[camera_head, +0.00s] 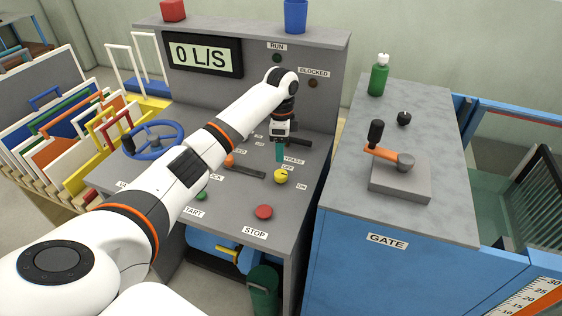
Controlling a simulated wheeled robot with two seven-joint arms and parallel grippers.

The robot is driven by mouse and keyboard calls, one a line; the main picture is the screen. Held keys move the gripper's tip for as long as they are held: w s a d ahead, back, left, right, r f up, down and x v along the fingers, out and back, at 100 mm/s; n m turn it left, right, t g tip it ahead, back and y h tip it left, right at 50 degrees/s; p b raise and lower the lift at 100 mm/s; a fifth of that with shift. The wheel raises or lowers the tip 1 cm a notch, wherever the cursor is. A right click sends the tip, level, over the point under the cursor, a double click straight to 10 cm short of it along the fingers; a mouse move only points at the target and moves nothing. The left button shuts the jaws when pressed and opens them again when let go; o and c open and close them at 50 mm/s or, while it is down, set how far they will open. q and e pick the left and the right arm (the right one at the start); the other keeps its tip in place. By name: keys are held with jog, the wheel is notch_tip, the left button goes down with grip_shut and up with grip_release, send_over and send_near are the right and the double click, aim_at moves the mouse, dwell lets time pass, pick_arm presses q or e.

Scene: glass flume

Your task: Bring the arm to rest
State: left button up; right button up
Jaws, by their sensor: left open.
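My left arm reaches from the lower left across the grey control console (228,215). My left gripper (289,150) is open, above the console's right part near the BYPASS label (293,160). It points down. A small teal piece shows at the gripper; I cannot tell whether it belongs to the gripper or the console. The yellow knob (281,176) is just below and apart from the gripper. My right gripper is not in view.
The display (203,57) reads 0 L/S. A blue handwheel (152,140) stands left of my arm and a red STOP button (264,212) in front. On the right bench are a green bottle (379,76), a black knob (404,118) and the orange gate crank (388,155).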

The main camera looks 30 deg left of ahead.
pick_arm(q)
jog(key=shift+r, duration=0.9)
